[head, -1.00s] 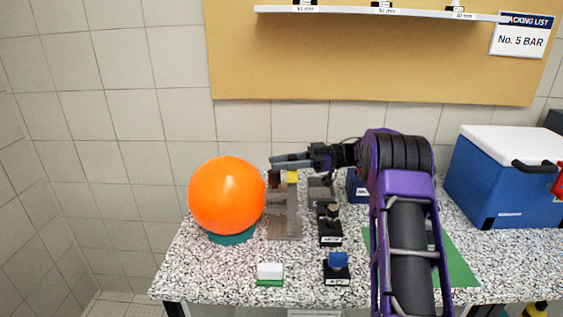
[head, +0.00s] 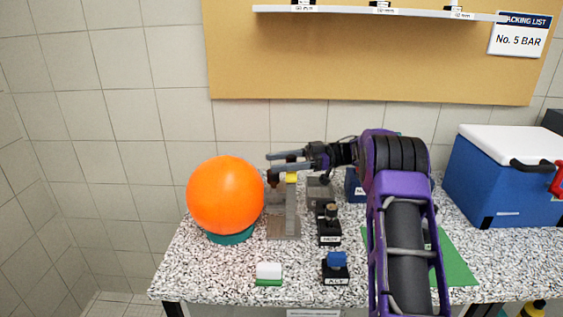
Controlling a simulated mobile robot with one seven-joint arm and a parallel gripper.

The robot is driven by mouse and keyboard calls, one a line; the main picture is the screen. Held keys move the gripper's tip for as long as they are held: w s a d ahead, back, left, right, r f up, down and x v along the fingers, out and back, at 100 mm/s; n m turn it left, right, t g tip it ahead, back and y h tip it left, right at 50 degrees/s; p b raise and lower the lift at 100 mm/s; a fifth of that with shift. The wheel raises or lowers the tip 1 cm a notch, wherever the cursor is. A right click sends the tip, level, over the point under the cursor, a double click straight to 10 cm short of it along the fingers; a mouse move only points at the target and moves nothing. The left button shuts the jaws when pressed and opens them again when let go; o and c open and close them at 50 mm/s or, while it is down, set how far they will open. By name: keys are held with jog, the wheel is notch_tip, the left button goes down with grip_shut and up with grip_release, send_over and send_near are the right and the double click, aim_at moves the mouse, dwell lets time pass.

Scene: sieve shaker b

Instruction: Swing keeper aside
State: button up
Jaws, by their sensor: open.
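A grey metal fixture (head: 283,228) stands on the speckled bench, just right of the orange ball. A small yellow piece (head: 291,177) and a dark brown upright piece (head: 273,181) are at its far end. I cannot tell which part is the keeper. My gripper (head: 271,163) points left over this far end, with its two fingers spread apart and nothing seen between them. The fingers overlap the tops of the yellow and brown pieces in the picture. Whether they touch cannot be told.
A large orange ball (head: 225,195) on a teal base stands close left. A grey block (head: 319,192), a black labelled stand (head: 329,228) and a blue-topped stand (head: 336,263) are right of the fixture. A white-and-green block (head: 268,271) lies in front. A blue cooler (head: 505,185) stands far right.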

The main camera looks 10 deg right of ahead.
jog(key=w+d, duration=0.1)
jog(key=d, duration=1.1)
